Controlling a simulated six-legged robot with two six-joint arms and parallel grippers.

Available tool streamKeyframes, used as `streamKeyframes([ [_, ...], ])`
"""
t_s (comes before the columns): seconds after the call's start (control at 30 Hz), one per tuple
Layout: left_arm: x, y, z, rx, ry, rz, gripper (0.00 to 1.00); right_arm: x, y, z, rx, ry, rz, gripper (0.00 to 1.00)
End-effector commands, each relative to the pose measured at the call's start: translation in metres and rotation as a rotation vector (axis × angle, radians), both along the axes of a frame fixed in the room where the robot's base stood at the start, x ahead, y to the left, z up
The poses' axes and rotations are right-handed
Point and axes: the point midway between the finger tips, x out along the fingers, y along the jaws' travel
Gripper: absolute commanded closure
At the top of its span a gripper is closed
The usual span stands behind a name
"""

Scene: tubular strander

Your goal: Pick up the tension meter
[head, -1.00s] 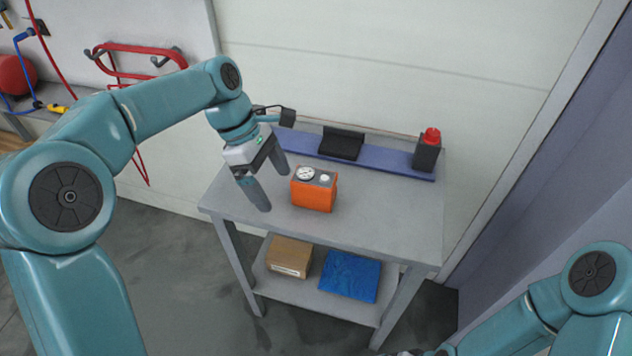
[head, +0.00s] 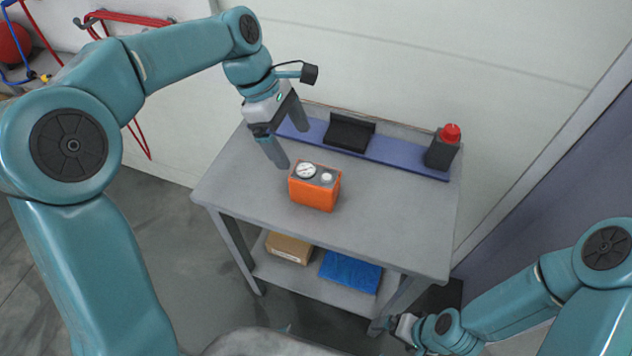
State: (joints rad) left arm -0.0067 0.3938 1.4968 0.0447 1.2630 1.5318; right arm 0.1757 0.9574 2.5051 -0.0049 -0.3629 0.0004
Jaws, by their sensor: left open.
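The tension meter (head: 314,188) is an orange box with a grey top that carries a round white dial and a pale knob. It stands upright on the grey table (head: 390,215), near its front edge. My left gripper (head: 291,148) is open and empty, its fingers pointing down, behind and slightly left of the meter in the picture. It appears apart from the meter. My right gripper (head: 392,335) is low at the bottom right, beside a table leg; its fingers are too small and hidden to read.
A blue strip (head: 398,155) along the table's back holds a black holder (head: 349,133) and a dark box with a red top (head: 443,149). The lower shelf carries a cardboard box (head: 289,247) and a blue folded item (head: 350,271). The table's right side is clear.

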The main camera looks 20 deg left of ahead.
Motion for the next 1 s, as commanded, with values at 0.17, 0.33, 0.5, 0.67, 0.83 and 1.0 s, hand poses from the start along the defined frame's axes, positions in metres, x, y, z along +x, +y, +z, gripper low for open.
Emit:
streamKeyframes([
  [0.17, -0.004, -0.018, -0.043, 0.0, 0.008, -0.002, 0.06, 0.0, 0.0, -0.004, 0.0, 0.0, 0.0, 0.02],
  [0.33, -0.004, -0.029, -0.071, 0.0, 0.004, -0.001, 0.06, 0.0, 0.0, -0.005, 0.0, 0.0, 0.0, 0.02],
  [0.5, -0.003, -0.034, -0.082, 0.0, 0.002, -0.001, 0.06, 0.0, 0.0, -0.005, 0.0, 0.0, 0.0, 0.02],
  [0.67, 0.0, -0.045, -0.102, 0.0, 0.006, -0.002, 0.06, 0.0, 0.0, -0.002, 0.0, 0.0, 0.0, 0.02],
  [0.83, 0.002, -0.054, -0.123, 0.0, 0.003, -0.001, 0.06, 0.0, 0.0, -0.001, 0.0, 0.0, 0.0, 0.02],
  [1.0, 0.003, -0.056, -0.127, 0.0, 0.001, 0.0, 0.06, 0.0, 0.0, -0.002, 0.0, 0.0, 0.0, 0.02],
])
